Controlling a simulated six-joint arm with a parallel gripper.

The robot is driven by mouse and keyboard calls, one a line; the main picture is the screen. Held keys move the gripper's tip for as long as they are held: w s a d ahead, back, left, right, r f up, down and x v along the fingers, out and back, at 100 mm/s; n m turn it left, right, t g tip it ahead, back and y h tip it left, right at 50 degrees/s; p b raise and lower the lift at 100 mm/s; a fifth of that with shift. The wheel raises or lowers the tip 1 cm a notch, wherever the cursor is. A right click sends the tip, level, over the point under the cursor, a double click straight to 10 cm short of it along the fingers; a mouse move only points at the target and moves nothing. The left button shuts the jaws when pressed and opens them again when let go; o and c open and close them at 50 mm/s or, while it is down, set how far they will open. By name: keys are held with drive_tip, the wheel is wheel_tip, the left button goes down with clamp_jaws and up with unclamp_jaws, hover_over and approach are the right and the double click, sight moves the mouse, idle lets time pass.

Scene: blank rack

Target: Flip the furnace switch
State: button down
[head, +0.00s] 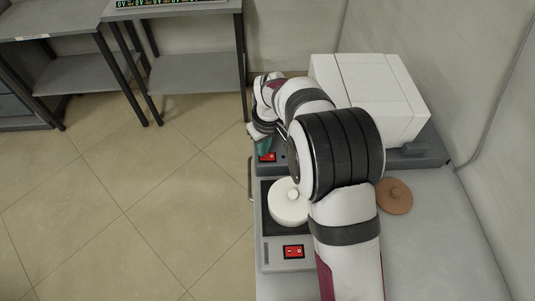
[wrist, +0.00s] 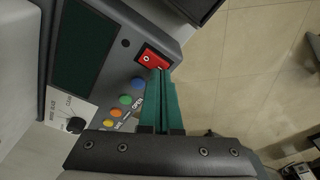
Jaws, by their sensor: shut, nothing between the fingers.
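The furnace is a white box (head: 370,95) on a dark grey base at the back of the bench, partly hidden by my arm. Its red rocker switch (head: 268,157) sits at the left front of the base. In the wrist view the red switch (wrist: 152,58) shows on the grey panel, with a white mark on it. My gripper (wrist: 162,73) has its green fingers shut and empty, tips at the switch's lower edge; I cannot tell whether they touch it. In the head view my gripper (head: 265,146) is just above the switch, mostly hidden by the arm.
Coloured buttons (wrist: 124,100), a black dial (wrist: 75,125) and a dark screen (wrist: 85,42) lie on the same panel. Nearer stands a device with a white round lid (head: 288,208) and another red switch (head: 293,251). A brown lid (head: 395,196) lies right of my arm.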

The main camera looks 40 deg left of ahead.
drive_tip(key=shift+f, duration=0.45)
drive_tip(key=shift+r, duration=3.55)
drive_tip(key=w+d+r+m, duration=0.1)
drive_tip(key=d+r+m, duration=0.2)
drive_tip(key=d, duration=0.4)
drive_tip(key=w+d+r+m, duration=0.1)
drive_tip(key=d+r+m, duration=0.1)
drive_tip(key=d+r, duration=0.35)
drive_tip(key=s+d+r+m, duration=0.1)
drive_tip(key=s+d+m, duration=0.25)
drive_tip(key=d, duration=0.45)
drive_tip(key=s+d+r+m, duration=0.15)
drive_tip(key=d+m, duration=0.25)
drive_tip(key=d, duration=0.5)
drive_tip(key=s+d+f+m, duration=0.3)
drive_tip(key=s+d+m, duration=0.5)
drive_tip(key=s, duration=0.5)
drive_tip(key=shift+s+d+g, duration=0.2)
drive_tip(key=shift+d+g, duration=0.1)
drive_tip(key=shift+d, duration=0.05)
